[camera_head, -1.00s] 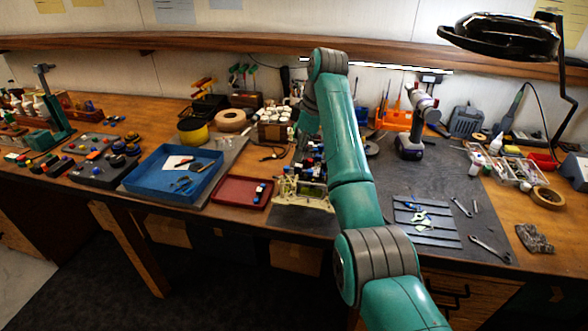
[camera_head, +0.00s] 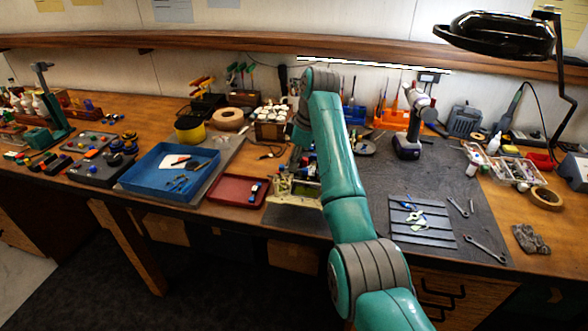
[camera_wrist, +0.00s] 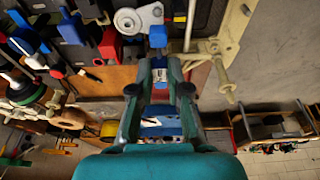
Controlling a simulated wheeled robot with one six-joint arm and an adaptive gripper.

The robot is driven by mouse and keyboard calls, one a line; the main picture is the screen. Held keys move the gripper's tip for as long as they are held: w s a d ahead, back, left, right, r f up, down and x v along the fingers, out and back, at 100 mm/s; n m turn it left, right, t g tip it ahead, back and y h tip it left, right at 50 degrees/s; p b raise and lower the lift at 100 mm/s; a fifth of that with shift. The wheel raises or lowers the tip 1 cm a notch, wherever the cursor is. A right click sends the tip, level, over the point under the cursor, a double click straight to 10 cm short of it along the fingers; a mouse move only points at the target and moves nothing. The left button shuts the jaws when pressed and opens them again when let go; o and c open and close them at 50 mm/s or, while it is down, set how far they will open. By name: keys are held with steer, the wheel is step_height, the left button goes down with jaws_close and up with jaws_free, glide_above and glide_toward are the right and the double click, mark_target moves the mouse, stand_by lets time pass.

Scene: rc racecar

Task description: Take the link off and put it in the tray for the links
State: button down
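In the wrist view, my gripper (camera_wrist: 160,68) reaches toward the car, its two fingers apart with a gap between them. A blue link end (camera_wrist: 158,37) shows just beyond the fingertips, beside the car's cream-coloured arm (camera_wrist: 205,47). Small blue and grey parts show in the gap; I cannot tell whether the fingers touch them. In the head view, the car (camera_head: 285,187) stands at the bench's front, partly hidden by my arm. The dark red tray (camera_head: 222,187) is left of it, with a small blue, white and dark link (camera_head: 255,190) lying inside at its right.
A blue tray (camera_head: 135,183) with tools and white paper stands left of the red tray. A slatted dark mat (camera_head: 425,235) with small parts and wrenches (camera_head: 484,249) lies right of my arm.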

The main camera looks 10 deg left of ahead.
steer(key=shift+r, duration=0.65)
stand_by(0.7)
steer(key=shift+a+v, duration=0.2)
steer(key=shift+v, duration=0.7)
steer(key=shift+a+v, duration=0.25)
steer(key=shift+v, duration=0.7)
steer(key=shift+r, duration=0.15)
